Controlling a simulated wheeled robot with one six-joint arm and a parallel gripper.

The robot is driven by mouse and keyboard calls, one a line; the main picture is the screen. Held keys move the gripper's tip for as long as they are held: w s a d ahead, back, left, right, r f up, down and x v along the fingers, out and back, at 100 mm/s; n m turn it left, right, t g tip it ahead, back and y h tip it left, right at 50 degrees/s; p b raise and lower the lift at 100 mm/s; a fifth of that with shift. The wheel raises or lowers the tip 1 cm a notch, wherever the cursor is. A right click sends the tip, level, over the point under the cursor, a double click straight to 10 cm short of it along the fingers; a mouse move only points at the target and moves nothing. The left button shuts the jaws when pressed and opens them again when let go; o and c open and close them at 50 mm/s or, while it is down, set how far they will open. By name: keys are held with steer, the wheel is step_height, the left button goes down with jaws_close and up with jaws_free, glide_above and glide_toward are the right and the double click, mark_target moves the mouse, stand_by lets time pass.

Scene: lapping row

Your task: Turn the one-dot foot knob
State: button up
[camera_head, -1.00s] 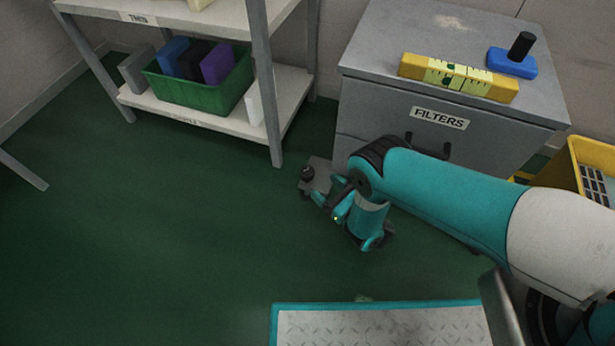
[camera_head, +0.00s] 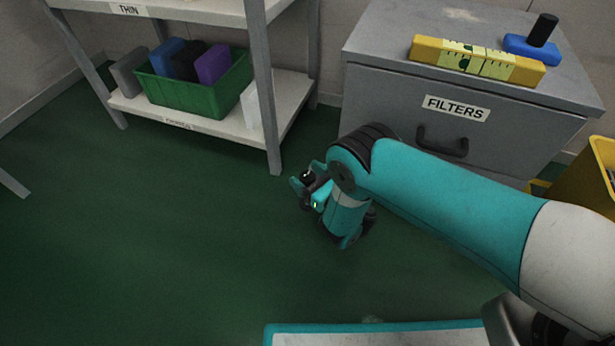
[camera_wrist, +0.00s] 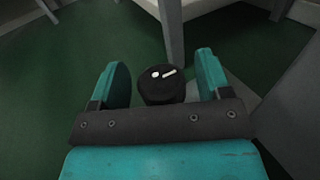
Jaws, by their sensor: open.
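The foot knob (camera_wrist: 161,88) is round and black, with one white dot and a short white bar on its top. In the wrist view it sits between the two teal fingers of my gripper (camera_wrist: 161,76), which are open with a visible gap on each side. In the head view my gripper (camera_head: 308,176) is low near the floor, in front of the grey cabinet's left side, and its fingers are around the dark knob. The arm and gripper hide most of the knob's mount there.
The grey FILTERS cabinet (camera_head: 400,100) carries a yellow level (camera_head: 475,61) and a blue block with a black handle (camera_head: 531,48). A shelf rack leg (camera_head: 268,110) stands close behind my gripper. A green bin (camera_head: 195,95) sits on the low shelf. Green floor at left is clear.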

steer(key=c, duration=0.9)
steer(key=shift+r+p, duration=0.15)
steer(key=shift+p, duration=0.5)
